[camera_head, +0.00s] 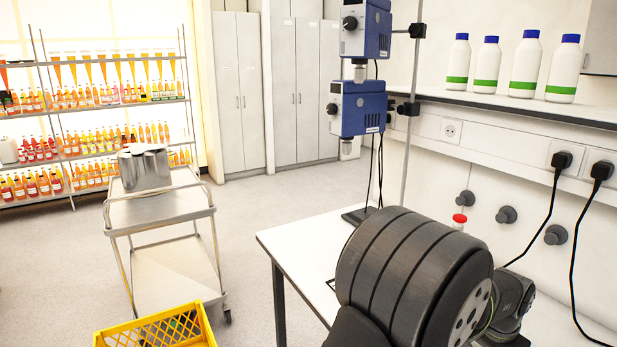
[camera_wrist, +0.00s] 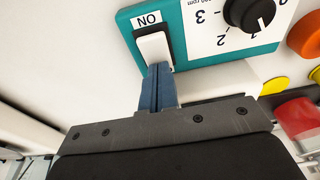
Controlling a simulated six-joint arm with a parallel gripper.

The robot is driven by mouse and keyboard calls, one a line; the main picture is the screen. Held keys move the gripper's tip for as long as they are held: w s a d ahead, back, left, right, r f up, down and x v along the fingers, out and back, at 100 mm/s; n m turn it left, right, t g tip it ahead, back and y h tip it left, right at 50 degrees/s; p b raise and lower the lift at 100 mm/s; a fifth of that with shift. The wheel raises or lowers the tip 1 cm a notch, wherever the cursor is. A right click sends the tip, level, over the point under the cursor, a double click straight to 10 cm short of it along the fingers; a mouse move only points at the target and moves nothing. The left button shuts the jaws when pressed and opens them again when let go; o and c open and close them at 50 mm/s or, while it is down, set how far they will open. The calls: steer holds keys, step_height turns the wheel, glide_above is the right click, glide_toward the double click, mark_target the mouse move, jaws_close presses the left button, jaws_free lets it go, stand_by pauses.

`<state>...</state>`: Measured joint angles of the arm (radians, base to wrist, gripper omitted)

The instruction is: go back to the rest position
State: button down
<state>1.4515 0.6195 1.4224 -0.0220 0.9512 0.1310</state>
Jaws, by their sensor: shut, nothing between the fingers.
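My gripper (camera_wrist: 159,72) shows in the wrist view with its two blue fingers shut together and nothing between them. The fingertips are right at the lower end of a white rocker switch (camera_wrist: 153,48) marked "ON". I cannot tell whether they touch it. The switch sits on a teal device (camera_wrist: 187,52) with a black dial (camera_wrist: 248,12) on a white scale. In the head view my gripper is hidden; a thick dark part of my own arm fills the lower right.
Yellow (camera_wrist: 274,86), orange (camera_wrist: 305,36) and red (camera_wrist: 298,117) round parts lie right of the device. A white bench (camera_head: 300,245) carries a stand with blue units (camera_head: 358,107). A metal trolley (camera_head: 165,207) and yellow crate (camera_head: 160,327) stand left. White bottles (camera_head: 487,65) line a shelf.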

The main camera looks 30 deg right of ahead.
stand_by(0.3)
steer(key=a+r, duration=0.4)
steer(key=r, duration=1.3)
step_height(320, 180, down, 7)
steer(key=shift+d, duration=0.45)
steer(key=shift+w+r, duration=0.1)
